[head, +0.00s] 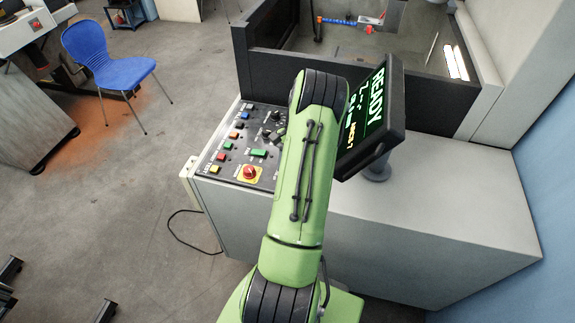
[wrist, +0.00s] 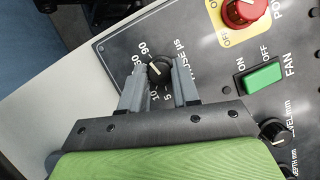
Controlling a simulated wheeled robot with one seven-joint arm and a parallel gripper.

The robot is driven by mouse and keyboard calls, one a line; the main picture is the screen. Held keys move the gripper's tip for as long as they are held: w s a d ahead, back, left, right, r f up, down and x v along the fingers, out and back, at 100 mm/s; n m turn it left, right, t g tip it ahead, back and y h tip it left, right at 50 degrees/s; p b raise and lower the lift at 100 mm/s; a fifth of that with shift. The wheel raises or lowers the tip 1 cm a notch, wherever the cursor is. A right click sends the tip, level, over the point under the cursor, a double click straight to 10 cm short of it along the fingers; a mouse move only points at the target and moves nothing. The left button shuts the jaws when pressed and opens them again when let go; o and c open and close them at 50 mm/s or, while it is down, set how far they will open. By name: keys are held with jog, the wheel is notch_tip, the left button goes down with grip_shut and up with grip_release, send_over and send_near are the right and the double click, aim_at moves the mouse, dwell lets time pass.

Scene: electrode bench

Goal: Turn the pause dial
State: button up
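The pause dial (wrist: 160,72) is a round black knob with a pale pointer line, set in the dark panel (wrist: 215,68) with numbers around it; the label beside it is partly covered. In the wrist view my gripper (wrist: 160,80) has its two grey fingers on either side of the dial, with the knob between their tips. The fingers stand apart; whether they touch the knob is hard to tell. In the head view my green arm hides the dial and the gripper.
Another black knob (wrist: 273,131) lies to the lower right. A READY screen (head: 370,117) stands right of my arm, above the bench.

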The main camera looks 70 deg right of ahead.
jog(key=o, duration=0.4)
jog(key=shift+o, duration=0.2)
jog(key=p+v, duration=0.1)
jog(key=v, duration=1.4)
jog(key=shift+r+p, duration=0.35)
jog(key=shift+p, duration=0.05)
jog(key=shift+d, duration=0.2)
